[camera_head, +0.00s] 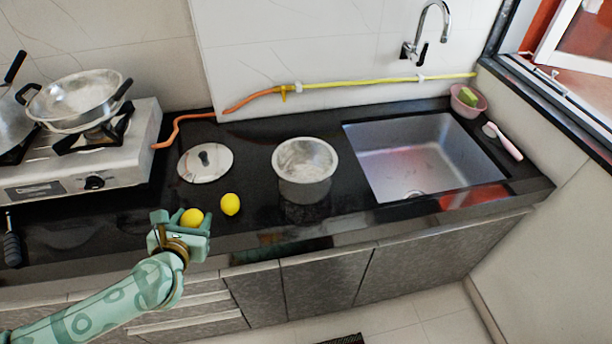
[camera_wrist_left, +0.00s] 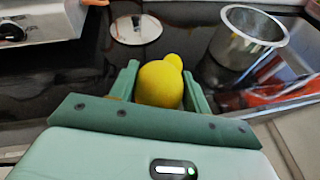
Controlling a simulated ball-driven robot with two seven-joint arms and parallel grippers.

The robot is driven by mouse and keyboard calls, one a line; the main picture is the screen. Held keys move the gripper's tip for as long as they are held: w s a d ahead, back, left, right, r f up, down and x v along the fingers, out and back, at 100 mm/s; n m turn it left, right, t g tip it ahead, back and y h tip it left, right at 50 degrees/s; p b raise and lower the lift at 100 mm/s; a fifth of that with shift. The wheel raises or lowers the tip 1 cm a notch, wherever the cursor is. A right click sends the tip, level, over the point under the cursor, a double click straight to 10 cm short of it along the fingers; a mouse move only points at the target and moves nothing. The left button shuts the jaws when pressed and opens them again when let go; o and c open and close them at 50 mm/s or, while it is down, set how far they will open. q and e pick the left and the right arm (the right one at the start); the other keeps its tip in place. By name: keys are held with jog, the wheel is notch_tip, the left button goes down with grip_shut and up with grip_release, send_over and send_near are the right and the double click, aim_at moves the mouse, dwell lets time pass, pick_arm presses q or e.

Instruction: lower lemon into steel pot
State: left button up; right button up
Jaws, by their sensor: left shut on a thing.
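My left gripper (camera_head: 179,222) is shut on a yellow lemon (camera_head: 192,217) near the front edge of the black counter. The held lemon (camera_wrist_left: 160,84) sits between both fingers in the left wrist view. A second lemon (camera_head: 230,204) lies on the counter just to the right; in the wrist view it shows partly behind the held one (camera_wrist_left: 174,61). The steel pot (camera_head: 305,170) stands upright and uncovered on the counter, to the right of my gripper and farther back. It also shows at the upper right of the wrist view (camera_wrist_left: 247,38). My right gripper is not in view.
A round steel lid (camera_head: 206,162) lies left of the pot. A stove (camera_head: 85,160) with a pan (camera_head: 82,100) stands at the left. A sink (camera_head: 420,160) is right of the pot. A yellow and orange hose (camera_head: 350,84) runs along the back wall.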

pick_arm(q)
jog(key=shift+w+d+r+p, duration=0.2)
jog(key=shift+w+r+p, duration=0.1)
jog(key=w+d+r+b, duration=0.1)
jog(key=w+d+b, duration=0.6)
jog(key=w+d, duration=1.3)
jog(key=shift+w+d+r, duration=0.25)
jog(key=shift+w+r, duration=0.1)
jog(key=shift+w, duration=0.6)
